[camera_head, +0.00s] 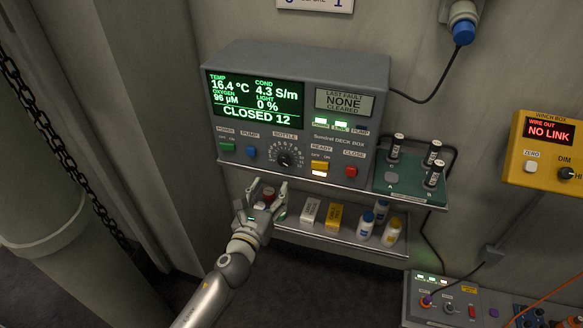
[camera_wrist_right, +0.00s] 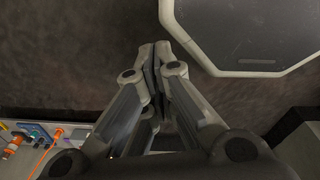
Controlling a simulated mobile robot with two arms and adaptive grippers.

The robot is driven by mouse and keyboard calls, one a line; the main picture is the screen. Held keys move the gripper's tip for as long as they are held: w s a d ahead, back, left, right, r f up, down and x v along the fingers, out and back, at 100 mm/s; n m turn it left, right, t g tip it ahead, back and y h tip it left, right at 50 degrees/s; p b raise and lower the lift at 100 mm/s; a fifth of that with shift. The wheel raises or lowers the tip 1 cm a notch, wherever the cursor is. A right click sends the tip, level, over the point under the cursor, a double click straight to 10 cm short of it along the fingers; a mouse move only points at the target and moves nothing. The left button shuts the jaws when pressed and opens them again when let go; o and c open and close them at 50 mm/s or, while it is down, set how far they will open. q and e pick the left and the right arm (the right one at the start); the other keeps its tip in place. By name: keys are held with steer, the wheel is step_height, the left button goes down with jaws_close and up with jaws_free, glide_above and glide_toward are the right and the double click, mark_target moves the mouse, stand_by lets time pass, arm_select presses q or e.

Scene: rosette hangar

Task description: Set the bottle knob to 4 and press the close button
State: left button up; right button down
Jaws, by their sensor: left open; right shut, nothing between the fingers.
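The bottle knob (camera_head: 284,156) is a black dial with a ring of numbers on the grey deck box (camera_head: 300,75). I cannot read which number it points at. The red close button (camera_head: 351,171) is on the same panel at the right. The green screen (camera_head: 255,95) reads "CLOSED 12". My left gripper (camera_head: 268,188) is open, below the knob and in front of the lower shelf, apart from knob and button. A red-topped item shows behind its fingers; I cannot tell whether they touch. In the right wrist view my right gripper (camera_wrist_right: 158,50) is shut and empty, over dark floor.
The lower shelf (camera_head: 340,238) holds small boxes (camera_head: 334,217) and bottles (camera_head: 366,224). A green rack (camera_head: 410,178) with black-capped vials stands right of the panel. A yellow winch box (camera_head: 548,155) is at far right, and a chain (camera_head: 60,150) hangs at left.

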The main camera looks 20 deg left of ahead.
mark_target(283, 162)
arm_select(q)
steer(key=w, duration=1)
steer(key=shift+w+r, duration=0.1)
steer(key=shift+r, duration=0.05)
steer(key=shift+w, duration=0.5)
arm_select(e)
steer(key=shift+w+a+r, duration=0.25)
steer(key=shift+w+r, duration=0.05)
arm_select(q)
steer(key=c, duration=1)
steer(key=shift+c, duration=0.2)
arm_select(e)
steer(key=shift+a, duration=0.1)
